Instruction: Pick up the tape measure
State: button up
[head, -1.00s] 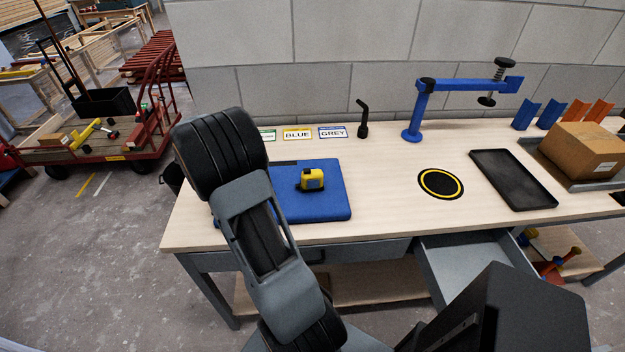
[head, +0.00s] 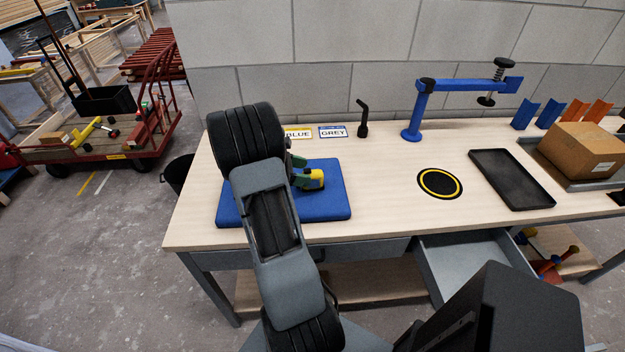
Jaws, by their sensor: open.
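The yellow and black tape measure (head: 317,178) sits on the blue pad (head: 335,207) at the left of the workbench. My gripper (head: 302,174) comes in from the left, low over the pad, right at the tape measure, and covers its left part. The jaws are open. My own arm hides much of the gripper and the left part of the pad, so I cannot tell whether the fingers touch the tape measure.
On the bench (head: 385,215) stand a blue clamp arm (head: 418,112), a black hooked tool (head: 363,120), a black tray (head: 510,180) and a cardboard box (head: 582,150). A yellow-black ring (head: 440,184) marks the bench. A drawer (head: 465,262) is pulled out in front.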

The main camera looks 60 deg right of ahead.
aim_at(317, 175)
jog(key=shift+x, duration=1.8)
jog(key=shift+w, duration=0.1)
jog(key=c, duration=1.2)
jog(key=shift+r, duration=0.1)
